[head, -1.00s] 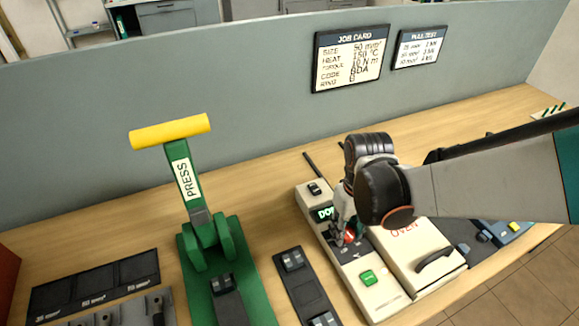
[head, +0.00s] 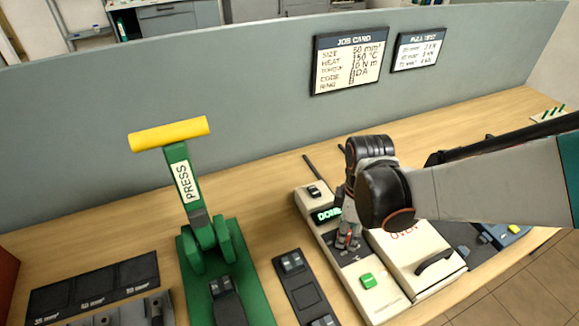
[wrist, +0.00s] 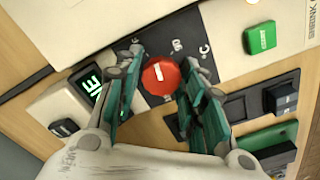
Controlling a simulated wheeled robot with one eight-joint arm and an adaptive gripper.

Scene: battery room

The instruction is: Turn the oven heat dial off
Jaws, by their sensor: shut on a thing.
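The oven heat dial (wrist: 161,76) is a round red knob with a short white mark, set on a dark plate with light letters around it. My gripper (wrist: 164,62) has its green-padded fingers on either side of the dial and is shut on it. In the head view my gripper (head: 347,238) reaches down onto the oven's control panel and covers most of the dial. The cream oven (head: 412,262) has a dark handle on its lid. A lit green display (head: 326,215) beside the gripper appears to read "DONE", partly hidden.
A green button (head: 368,280) sits on the panel near the dial, and a black rocker switch (head: 314,191) is at its far end. The green press (head: 205,235) with a yellow handle stands to the left. A grey partition (head: 250,110) rises behind the bench.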

